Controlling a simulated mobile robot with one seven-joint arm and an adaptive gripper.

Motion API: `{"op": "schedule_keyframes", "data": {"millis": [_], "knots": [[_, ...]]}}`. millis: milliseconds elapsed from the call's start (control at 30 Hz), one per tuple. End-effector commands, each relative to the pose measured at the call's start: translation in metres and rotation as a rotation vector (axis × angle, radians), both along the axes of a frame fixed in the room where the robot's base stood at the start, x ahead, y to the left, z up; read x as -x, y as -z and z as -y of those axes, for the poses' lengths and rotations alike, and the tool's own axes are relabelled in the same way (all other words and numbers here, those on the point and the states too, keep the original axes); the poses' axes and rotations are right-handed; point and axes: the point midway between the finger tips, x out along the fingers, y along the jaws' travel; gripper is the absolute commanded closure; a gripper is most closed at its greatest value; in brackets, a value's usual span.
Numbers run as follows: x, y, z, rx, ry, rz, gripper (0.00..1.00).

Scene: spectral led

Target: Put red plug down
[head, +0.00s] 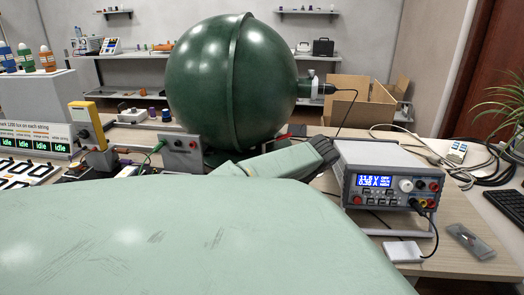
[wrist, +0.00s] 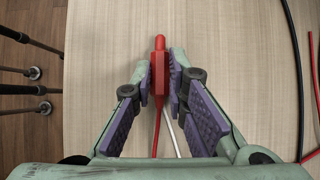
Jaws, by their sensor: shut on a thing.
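The red plug (wrist: 159,52) is between the two fingertips of my gripper (wrist: 160,75) in the wrist view. The gripper is shut on it. The plug points away from the gripper, and its red cable (wrist: 156,125) runs back between the fingers. The light wood table (wrist: 220,40) lies below; I cannot tell whether the plug touches it. In the head view my pale green arm fills the front and hides the gripper's fingers and the plug.
A power supply (head: 387,183) with a lit display stands at the right. A large dark green sphere (head: 215,85) stands behind my arm. A white cable (wrist: 172,132) lies below the gripper. Black and red cables (wrist: 297,70) lie at the wrist view's right. Table around the plug is clear.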

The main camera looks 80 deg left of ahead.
Motion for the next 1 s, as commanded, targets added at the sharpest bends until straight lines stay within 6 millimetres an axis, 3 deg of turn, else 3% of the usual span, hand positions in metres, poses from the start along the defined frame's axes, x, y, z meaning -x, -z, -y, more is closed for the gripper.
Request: {"op": "schedule_keyframes", "data": {"millis": [167,200,500,867,1000], "knots": [[0.000,0.006,0.000,0.004,0.000,0.001,1.00],[0.000,0.006,0.001,0.005,0.001,0.001,0.85],[0.000,0.009,0.001,0.009,0.001,0.003,0.66],[-0.001,0.008,0.002,0.012,0.003,0.004,0.66],[-0.002,-0.002,0.002,0.012,0.004,0.004,0.66]]}}
